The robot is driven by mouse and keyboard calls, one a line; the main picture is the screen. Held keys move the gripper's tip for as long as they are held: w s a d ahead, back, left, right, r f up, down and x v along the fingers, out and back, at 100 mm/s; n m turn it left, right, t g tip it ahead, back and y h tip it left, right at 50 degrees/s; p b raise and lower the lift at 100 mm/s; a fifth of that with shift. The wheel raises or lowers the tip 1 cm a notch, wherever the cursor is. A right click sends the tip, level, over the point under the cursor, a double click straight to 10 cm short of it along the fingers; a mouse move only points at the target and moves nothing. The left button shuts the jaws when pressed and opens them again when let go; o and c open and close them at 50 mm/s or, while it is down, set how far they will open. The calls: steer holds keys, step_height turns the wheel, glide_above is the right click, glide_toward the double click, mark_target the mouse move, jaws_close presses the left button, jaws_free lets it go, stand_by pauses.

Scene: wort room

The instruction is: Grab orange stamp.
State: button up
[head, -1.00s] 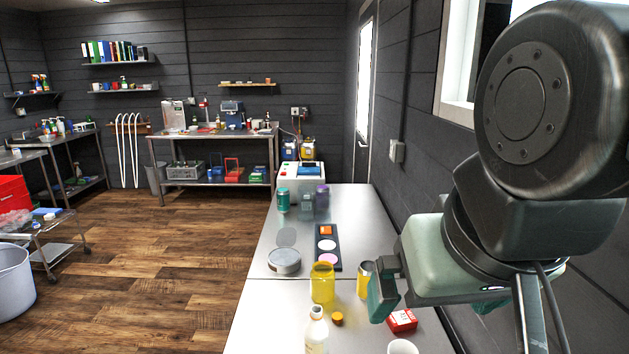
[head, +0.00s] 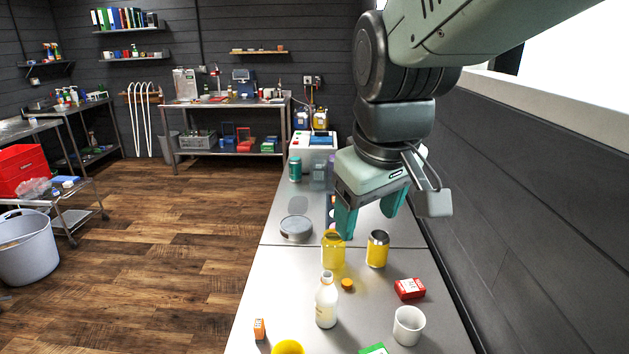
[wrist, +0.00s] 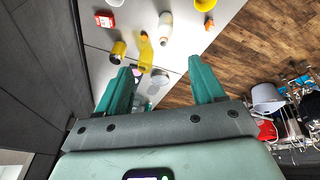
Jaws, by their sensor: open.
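A small upright orange block (head: 259,329) with a pale mark stands near the front left edge of the bench; it also shows in the wrist view (wrist: 209,24). Another orange piece (head: 332,200) lies on the dark tray farther back, mostly hidden by my gripper. I cannot tell for sure which is the stamp. A round orange cap (head: 347,284) lies between them. My gripper (head: 370,214) is open and empty above the bench, behind the yellow jars in the head view. Its two green fingers (wrist: 160,74) point down, apart from both orange pieces.
A yellow jar (head: 333,250), a yellow can (head: 377,249), a white bottle (head: 326,302), a red box (head: 409,289) and a white mug (head: 408,326) stand on the bench (head: 285,275). A grey round tin (head: 296,228) sits farther back. The dark wall is at right.

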steer(key=w+a+f+n+g, duration=0.2)
steer(key=w+a+f+n, duration=0.3)
steer(key=w+a+f, duration=0.35)
steer(key=n+g, duration=0.2)
steer(key=n, duration=0.5)
glide_above(263, 322)
step_height(263, 322, down, 21)
step_height(263, 322, down, 6)
steer(key=shift+a+r, duration=0.15)
steer(key=shift+f, duration=3.1)
steer(key=shift+c, duration=0.3)
steer(key=c, duration=1.1)
